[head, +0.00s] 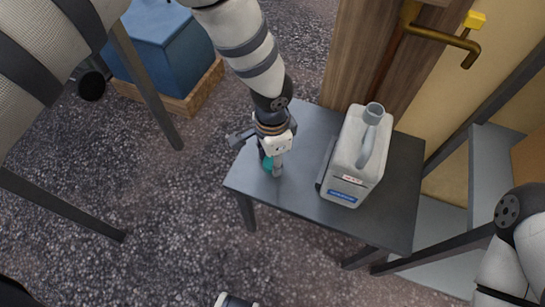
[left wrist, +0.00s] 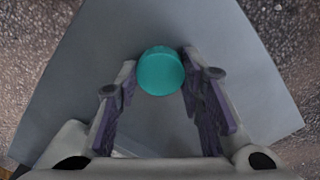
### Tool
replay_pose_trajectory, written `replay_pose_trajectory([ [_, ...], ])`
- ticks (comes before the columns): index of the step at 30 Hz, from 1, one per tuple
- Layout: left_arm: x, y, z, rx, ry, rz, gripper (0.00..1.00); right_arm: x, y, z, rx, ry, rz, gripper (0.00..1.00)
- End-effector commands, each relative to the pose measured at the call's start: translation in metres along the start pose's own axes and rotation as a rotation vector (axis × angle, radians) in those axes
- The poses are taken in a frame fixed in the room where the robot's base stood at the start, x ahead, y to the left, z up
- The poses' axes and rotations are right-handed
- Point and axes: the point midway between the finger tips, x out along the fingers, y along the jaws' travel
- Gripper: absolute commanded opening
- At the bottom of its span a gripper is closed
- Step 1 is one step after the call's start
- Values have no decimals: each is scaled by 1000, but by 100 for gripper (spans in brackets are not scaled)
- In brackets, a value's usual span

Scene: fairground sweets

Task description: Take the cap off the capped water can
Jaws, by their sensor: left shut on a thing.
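The water can (head: 349,172) is a pale grey jug with a moulded handle and a blue label. It stands upright on a small dark grey table (head: 310,125), and its neck (head: 374,110) shows no cap on it. My left gripper (head: 270,163) is shut on a teal cap (head: 267,163), to the left of the can and apart from it, over the table's left end. In the left wrist view the round cap (left wrist: 160,71) sits between the fingertips. I cannot tell whether the cap touches the table. My right gripper is out of view.
A wooden panel and a wall with a brass handle (head: 440,38) stand behind the table. A grey shelf unit (head: 490,165) is at the right. A blue box (head: 170,50) in a wooden crate sits at the upper left. The table's front left is clear.

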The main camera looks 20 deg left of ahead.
Motion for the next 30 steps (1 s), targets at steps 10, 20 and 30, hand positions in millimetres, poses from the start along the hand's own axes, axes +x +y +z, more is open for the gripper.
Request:
replay_pose_trajectory([
  [10,0,0,0,0,2,-1,55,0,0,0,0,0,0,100],
  [20,-9,-1,-1,0,3,-2,55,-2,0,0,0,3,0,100],
  [30,-98,-1,-1,-1,6,-4,55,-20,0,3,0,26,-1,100],
])
